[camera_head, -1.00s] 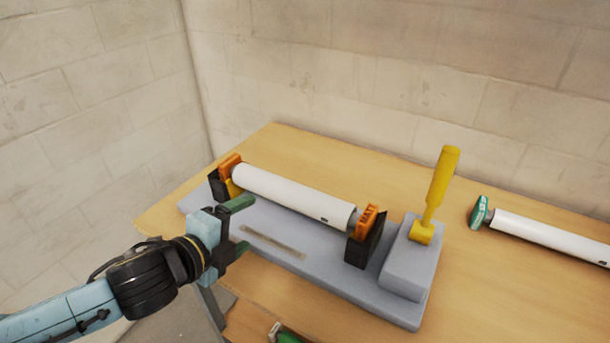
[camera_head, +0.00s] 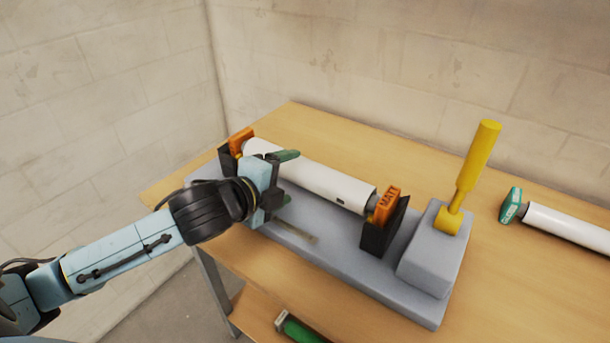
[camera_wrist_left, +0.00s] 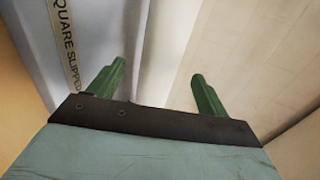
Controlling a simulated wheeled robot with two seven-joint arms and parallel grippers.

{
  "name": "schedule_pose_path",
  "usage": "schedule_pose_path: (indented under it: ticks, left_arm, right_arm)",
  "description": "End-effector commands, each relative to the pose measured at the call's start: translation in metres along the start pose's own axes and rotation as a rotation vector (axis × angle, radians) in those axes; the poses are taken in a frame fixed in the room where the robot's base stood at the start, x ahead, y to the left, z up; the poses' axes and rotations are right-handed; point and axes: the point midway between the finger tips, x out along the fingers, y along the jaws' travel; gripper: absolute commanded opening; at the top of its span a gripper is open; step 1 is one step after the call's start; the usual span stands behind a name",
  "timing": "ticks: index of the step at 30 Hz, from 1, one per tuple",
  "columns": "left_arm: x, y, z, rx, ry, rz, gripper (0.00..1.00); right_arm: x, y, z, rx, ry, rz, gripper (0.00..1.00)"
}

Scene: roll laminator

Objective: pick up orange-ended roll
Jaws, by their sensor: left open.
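The orange-ended roll (camera_head: 330,185) is a white cylinder with orange end blocks, one marked MATT. It rests across two black supports on a grey laminator base (camera_head: 335,256). My left gripper (camera_head: 287,177) is open at the near side of the roll, toward its left end, and hides part of it in the head view. In the left wrist view, the two green fingers (camera_wrist_left: 158,85) stand apart, with a pale surface beyond them that I cannot identify for sure. My right gripper is not in view.
A yellow lever (camera_head: 475,170) stands upright on a grey block at the base's right end. A second white roll with a green end (camera_head: 512,206) lies on the wooden table (camera_head: 530,290) at right. A green-ended item (camera_head: 300,328) is on the lower shelf. Walls stand behind and left.

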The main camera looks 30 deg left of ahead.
Motion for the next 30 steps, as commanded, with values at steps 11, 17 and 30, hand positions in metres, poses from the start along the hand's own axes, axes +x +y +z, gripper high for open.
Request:
schedule_pose_path:
  ticks: [11, 17, 30]
  left_arm:
    - [0.038, -0.001, -0.008, -0.003, 0.001, -0.002, 0.78]
    - [0.056, 0.000, -0.007, -0.001, 0.001, 0.001, 0.78]
    - [0.057, 0.000, -0.007, 0.001, 0.001, 0.001, 0.50]
  right_arm:
    - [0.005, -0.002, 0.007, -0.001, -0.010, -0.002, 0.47]
    - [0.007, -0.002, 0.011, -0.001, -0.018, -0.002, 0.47]
    - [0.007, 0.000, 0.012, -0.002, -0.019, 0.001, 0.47]
